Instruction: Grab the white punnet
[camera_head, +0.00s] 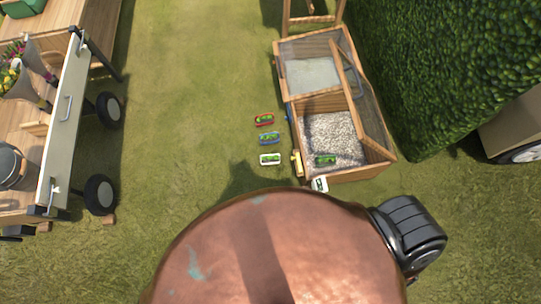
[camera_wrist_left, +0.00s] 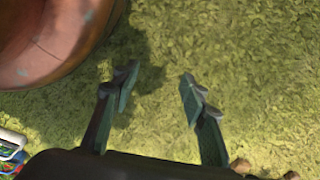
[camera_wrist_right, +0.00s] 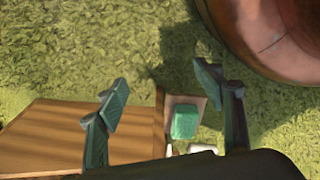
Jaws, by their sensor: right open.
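The white punnet (camera_head: 270,159) with green contents sits on the grass, left of a wooden cold frame. It is the nearest in a row with a blue punnet (camera_head: 269,138) and a red punnet (camera_head: 264,120). In the left wrist view, the white punnet's rim (camera_wrist_left: 12,137) is cut off at the lower left edge. My right gripper (camera_wrist_right: 163,88) is open and empty, near wood and a green item (camera_wrist_right: 186,122). Neither gripper shows in the head view.
A wheeled wooden cart (camera_head: 62,120) stands left, a hedge (camera_head: 450,70) right. Open grass lies between.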

